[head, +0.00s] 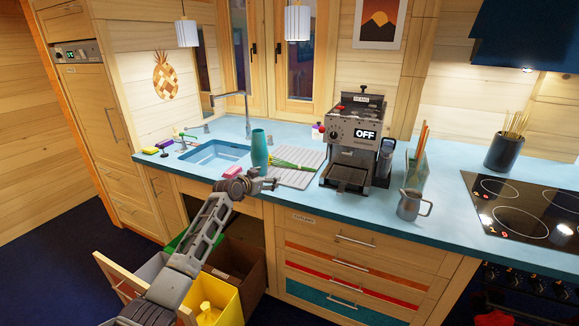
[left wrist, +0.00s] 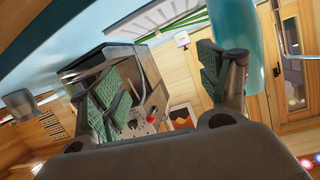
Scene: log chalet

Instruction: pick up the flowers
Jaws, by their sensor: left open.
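The flowers (head: 290,163) show as a bunch of thin green stems lying on the grey ribbed drying mat (head: 299,181) beside the sink; I cannot make out the blossoms clearly. A teal vase (head: 260,148) stands upright just left of them. My left gripper (head: 274,183) is open and empty over the counter's front edge, in front of the vase and the flowers and apart from them. In the left wrist view its two fingers (left wrist: 165,92) are spread, with the vase (left wrist: 235,45) behind the right finger. My right gripper is not in view.
A coffee machine (head: 353,138) stands right of the mat, with a metal pitcher (head: 410,204) farther right. The sink (head: 213,155) is on the left. A pink sponge (head: 233,171) lies near my left gripper. Below, a bin drawer (head: 219,298) is pulled open under my arm.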

